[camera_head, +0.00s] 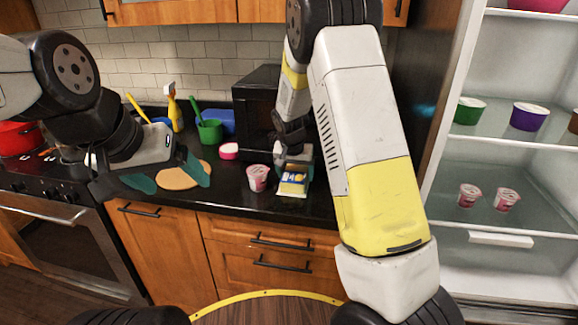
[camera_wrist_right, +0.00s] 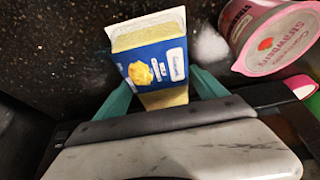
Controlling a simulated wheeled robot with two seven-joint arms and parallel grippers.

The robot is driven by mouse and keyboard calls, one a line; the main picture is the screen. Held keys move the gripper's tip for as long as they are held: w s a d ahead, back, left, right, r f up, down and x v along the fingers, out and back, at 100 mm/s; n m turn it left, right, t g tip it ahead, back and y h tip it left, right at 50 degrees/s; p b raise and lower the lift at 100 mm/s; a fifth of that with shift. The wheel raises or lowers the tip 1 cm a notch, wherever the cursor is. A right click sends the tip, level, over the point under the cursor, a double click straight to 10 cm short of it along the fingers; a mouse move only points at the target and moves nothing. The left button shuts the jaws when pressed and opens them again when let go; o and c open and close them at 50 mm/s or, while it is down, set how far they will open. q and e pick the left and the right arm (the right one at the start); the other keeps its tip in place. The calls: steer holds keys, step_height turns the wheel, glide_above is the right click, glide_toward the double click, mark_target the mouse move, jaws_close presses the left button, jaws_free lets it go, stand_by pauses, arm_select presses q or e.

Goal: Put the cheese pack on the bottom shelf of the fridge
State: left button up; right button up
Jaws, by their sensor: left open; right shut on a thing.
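The cheese pack (camera_head: 292,186), yellow and blue, is on the black counter in front of the microwave. My right gripper (camera_head: 294,165) is shut on it, reaching down from above. In the right wrist view the cheese pack (camera_wrist_right: 155,60) stands out between the green fingers of my right gripper (camera_wrist_right: 165,95). I cannot tell whether it still touches the counter. My left gripper (camera_head: 172,182) is open and empty, in front of the counter's left part. The open fridge (camera_head: 505,150) is at the right; its lowest visible shelf area (camera_head: 510,270) looks empty.
A pink-lidded yogurt cup (camera_head: 257,178) stands just left of the cheese pack and also shows in the right wrist view (camera_wrist_right: 275,40). The microwave (camera_head: 257,110) is behind. Fridge shelves hold more cups (camera_head: 470,194). A round board (camera_head: 180,176) lies on the counter.

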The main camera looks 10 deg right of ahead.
steer(key=o, duration=1.8)
steer(key=shift+c, duration=0.2)
